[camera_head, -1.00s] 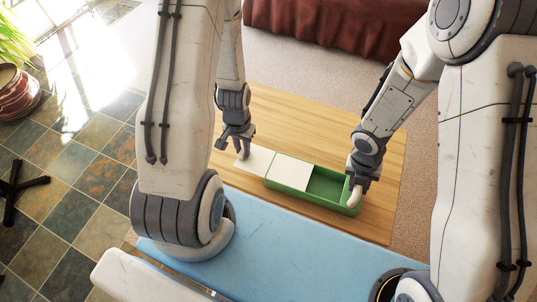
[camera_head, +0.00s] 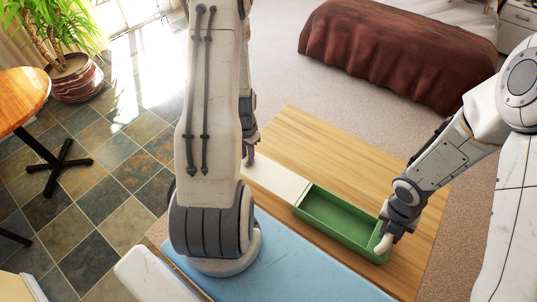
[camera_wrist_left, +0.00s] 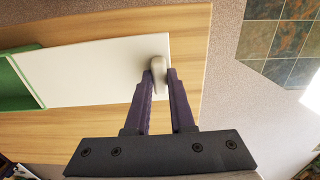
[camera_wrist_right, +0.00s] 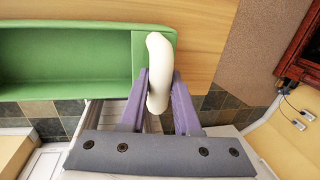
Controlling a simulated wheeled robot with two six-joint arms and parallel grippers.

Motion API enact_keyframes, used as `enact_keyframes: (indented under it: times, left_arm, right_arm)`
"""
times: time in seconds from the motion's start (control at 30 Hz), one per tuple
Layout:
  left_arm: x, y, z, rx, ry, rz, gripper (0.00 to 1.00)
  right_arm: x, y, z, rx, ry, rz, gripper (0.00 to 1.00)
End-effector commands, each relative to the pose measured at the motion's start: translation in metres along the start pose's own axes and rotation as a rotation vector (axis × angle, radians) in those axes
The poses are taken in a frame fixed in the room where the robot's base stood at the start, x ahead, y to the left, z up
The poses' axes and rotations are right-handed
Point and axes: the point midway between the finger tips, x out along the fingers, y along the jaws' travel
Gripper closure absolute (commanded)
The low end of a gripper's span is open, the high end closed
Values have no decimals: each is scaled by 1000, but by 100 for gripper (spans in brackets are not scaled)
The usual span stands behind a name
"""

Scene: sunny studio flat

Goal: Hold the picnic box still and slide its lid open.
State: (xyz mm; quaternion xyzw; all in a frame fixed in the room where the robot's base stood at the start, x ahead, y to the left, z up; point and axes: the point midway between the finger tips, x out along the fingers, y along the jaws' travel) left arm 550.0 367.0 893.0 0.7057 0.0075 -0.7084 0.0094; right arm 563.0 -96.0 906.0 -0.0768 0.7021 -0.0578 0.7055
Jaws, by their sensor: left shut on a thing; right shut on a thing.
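The green picnic box (camera_head: 345,227) sits on the wooden table, its inside open and empty where I can see it. Its pale, flat lid (camera_head: 280,183) sticks out to the left, with its inner end at the box's left end; it also shows in the left wrist view (camera_wrist_left: 90,72). My left gripper (camera_head: 248,160) is shut on the lid's pale knob (camera_wrist_left: 157,72) at the outer end, partly hidden by my arm in the head view. My right gripper (camera_head: 384,238) is shut on the white curved handle (camera_wrist_right: 158,70) at the box's right end.
The wooden table (camera_head: 330,145) is bare behind the box. A blue surface (camera_head: 300,262) lies in front of it. A bed with a red-brown cover (camera_head: 390,55) stands at the back. A potted plant (camera_head: 75,78) and a round table (camera_head: 20,95) are at the left.

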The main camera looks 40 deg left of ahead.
Motion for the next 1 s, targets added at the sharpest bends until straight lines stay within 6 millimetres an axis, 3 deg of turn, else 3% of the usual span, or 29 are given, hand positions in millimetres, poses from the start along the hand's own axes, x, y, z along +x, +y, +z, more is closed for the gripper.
enact_keyframes:
  times: [0.03,0.1,0.4,0.53,1.0]
  left_arm:
    - [0,-4,-3,-1,10,-7,67]
    - [0,-3,-3,-2,9,-6,48]
    - [-1,-2,-2,-1,6,-4,48]
    - [-10,-2,-2,-1,8,-5,48]
    - [-100,-2,-2,-1,11,-8,48]
  right_arm:
    - [1,-4,-2,4,8,-11,100]
    - [1,-4,-2,4,9,-11,100]
    - [1,-3,-2,2,6,-7,100]
    - [1,-2,-2,2,5,-5,100]
    - [1,-1,-1,1,3,-3,100]
